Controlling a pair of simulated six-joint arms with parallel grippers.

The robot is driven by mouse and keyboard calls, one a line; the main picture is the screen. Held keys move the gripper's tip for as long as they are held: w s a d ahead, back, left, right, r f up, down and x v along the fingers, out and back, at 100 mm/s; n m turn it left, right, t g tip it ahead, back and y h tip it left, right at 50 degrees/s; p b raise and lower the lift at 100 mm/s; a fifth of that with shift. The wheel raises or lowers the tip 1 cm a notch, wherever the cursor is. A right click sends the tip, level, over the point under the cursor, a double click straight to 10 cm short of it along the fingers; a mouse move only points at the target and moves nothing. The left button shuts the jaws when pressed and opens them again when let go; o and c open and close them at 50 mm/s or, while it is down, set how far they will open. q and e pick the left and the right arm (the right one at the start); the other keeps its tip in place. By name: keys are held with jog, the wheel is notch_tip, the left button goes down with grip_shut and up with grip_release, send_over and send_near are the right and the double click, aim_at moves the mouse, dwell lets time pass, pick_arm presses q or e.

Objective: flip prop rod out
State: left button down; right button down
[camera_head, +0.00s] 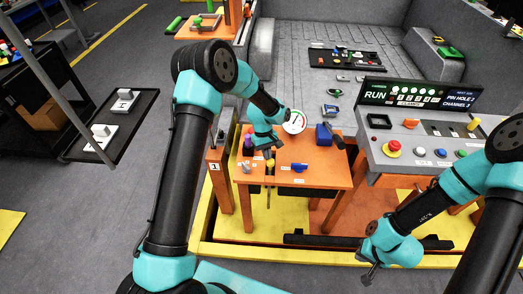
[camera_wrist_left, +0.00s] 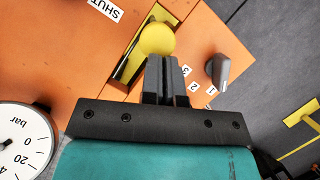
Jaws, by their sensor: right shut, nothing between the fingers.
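I cannot tell for certain which part is the prop rod. A long dark bar (camera_head: 320,240) lies level along the front, below the orange table. My left gripper (camera_head: 268,154) is over the orange table, pointing down at a yellow ball knob (camera_head: 270,163). In the left wrist view the knob (camera_wrist_left: 157,38) sits in a slot just beyond my left fingertips (camera_wrist_left: 166,62). The fingers look close together; whether they touch or grip the knob is unclear. My right gripper (camera_head: 371,274) is shut and empty, low at the front, near the dark bar.
The orange table (camera_head: 318,180) also carries a round gauge (camera_head: 294,122), a blue block (camera_head: 323,134) and a blue handle (camera_head: 299,168). A grey console (camera_head: 405,155) with buttons and a RUN display stands to the right. A black tray (camera_head: 110,125) is at the left.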

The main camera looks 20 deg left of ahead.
pick_arm(q)
jog(key=shift+s+f, duration=0.1)
jog(key=shift+f, duration=0.1)
jog(key=v, duration=1.8)
jog(key=shift+d+f, duration=0.1)
